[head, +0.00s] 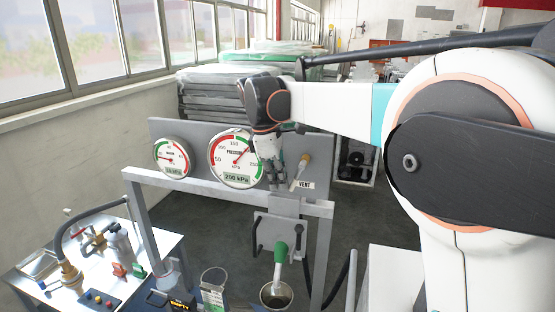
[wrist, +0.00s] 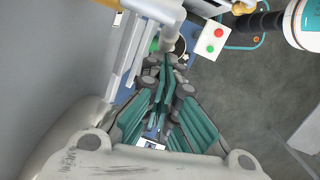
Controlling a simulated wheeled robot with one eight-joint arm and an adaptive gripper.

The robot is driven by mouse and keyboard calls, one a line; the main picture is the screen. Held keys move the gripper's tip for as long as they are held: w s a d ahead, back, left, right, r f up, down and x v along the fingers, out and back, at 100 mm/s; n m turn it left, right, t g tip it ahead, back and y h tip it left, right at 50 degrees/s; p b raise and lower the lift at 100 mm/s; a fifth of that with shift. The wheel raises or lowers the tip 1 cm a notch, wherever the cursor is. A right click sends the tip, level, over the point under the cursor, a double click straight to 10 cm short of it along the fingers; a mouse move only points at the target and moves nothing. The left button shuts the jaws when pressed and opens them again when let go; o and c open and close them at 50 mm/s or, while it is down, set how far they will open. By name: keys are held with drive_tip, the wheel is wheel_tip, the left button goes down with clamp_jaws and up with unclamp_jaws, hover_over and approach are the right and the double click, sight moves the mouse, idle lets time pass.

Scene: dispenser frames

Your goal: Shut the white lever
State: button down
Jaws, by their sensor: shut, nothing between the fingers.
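The white lever (head: 298,174) is on the grey panel above the VENT label, in the head view. It slants down and left from a tan hub (head: 305,158). My gripper (head: 275,182) is just left of the lever, in front of the panel and the right edge of the large gauge. It points down, and its fingers are shut with nothing between them. Whether it touches the lever cannot be told. In the wrist view my teal-padded fingers (wrist: 165,65) come together below a pale bar at the top edge; I cannot tell whether that bar is the lever.
The large pressure gauge (head: 236,158) and a smaller gauge (head: 172,157) are on the panel. A green-and-white nozzle (head: 281,253) hangs below, over a metal cup (head: 276,295). A bench (head: 160,250) with fittings stands at left. A box with red and green buttons (wrist: 211,40) shows in the wrist view.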

drive_tip(key=shift+s+d+f+b, duration=0.2)
drive_tip(key=shift+d+f+b, duration=0.4)
drive_tip(key=shift+f, duration=0.25)
drive_tip(key=shift+d, duration=0.1)
idle(0.5)
drive_tip(key=a, duration=0.2)
drive_tip(key=w+a+r, duration=0.1)
drive_tip(key=a, duration=0.1)
drive_tip(key=a+r, duration=0.1)
drive_tip(key=a, duration=0.1)
drive_tip(key=shift+w+a, duration=0.1)
drive_tip(key=shift+w, duration=0.05)
drive_tip(key=a+r, duration=0.1)
drive_tip(key=r, duration=0.1)
drive_tip(key=a+r, duration=0.1)
drive_tip(key=r, duration=0.1)
drive_tip(key=a+r, duration=0.1)
drive_tip(key=r, duration=0.1)
drive_tip(key=shift+w+a+r+b, duration=0.15)
drive_tip(key=shift+a+r+b, duration=0.05)
drive_tip(key=shift+a+b, duration=0.15)
